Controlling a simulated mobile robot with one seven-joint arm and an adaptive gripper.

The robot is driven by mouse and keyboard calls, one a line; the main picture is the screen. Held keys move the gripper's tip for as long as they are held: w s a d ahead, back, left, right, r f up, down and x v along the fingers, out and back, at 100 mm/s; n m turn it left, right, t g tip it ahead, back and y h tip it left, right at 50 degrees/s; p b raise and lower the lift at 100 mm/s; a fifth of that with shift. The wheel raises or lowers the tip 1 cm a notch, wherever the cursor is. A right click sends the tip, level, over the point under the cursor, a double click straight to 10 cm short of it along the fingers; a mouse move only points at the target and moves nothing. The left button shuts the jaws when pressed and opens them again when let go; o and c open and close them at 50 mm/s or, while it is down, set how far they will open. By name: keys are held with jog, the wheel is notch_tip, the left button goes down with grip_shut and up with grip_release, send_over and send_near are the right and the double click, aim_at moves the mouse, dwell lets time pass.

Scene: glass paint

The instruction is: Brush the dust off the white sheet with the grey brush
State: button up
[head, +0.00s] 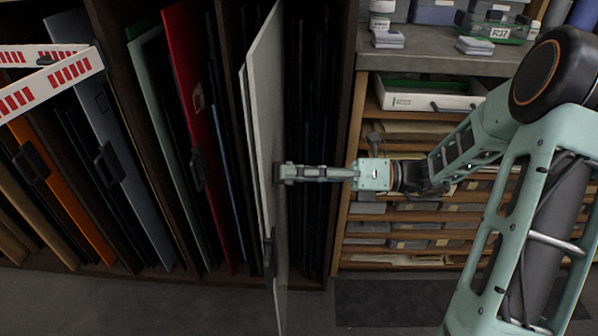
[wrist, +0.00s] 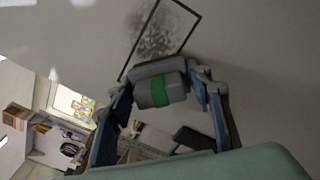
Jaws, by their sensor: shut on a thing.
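The white sheet (head: 265,130) stands upright, pulled partly out of a rack, seen nearly edge-on in the head view. In the wrist view its pale face (wrist: 255,45) fills the upper part. A dark speckled dust patch (wrist: 156,40) lies there inside a thin black outline. My gripper (head: 287,172) is at the sheet's right face, about mid-height. In the wrist view it is shut on the grey brush (wrist: 150,70), which has a green band. The brush is just below the dust patch, overlapping the lower outline. I cannot tell whether it touches the sheet.
Other upright panels stand left of the sheet, including a red one (head: 188,90) and an orange one (head: 60,190). A red-and-white barrier strip (head: 50,75) is at far left. A shelf unit with a grey top (head: 425,62) stands right. Open floor (head: 200,305) lies in front.

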jog(key=shift+a, duration=0.3)
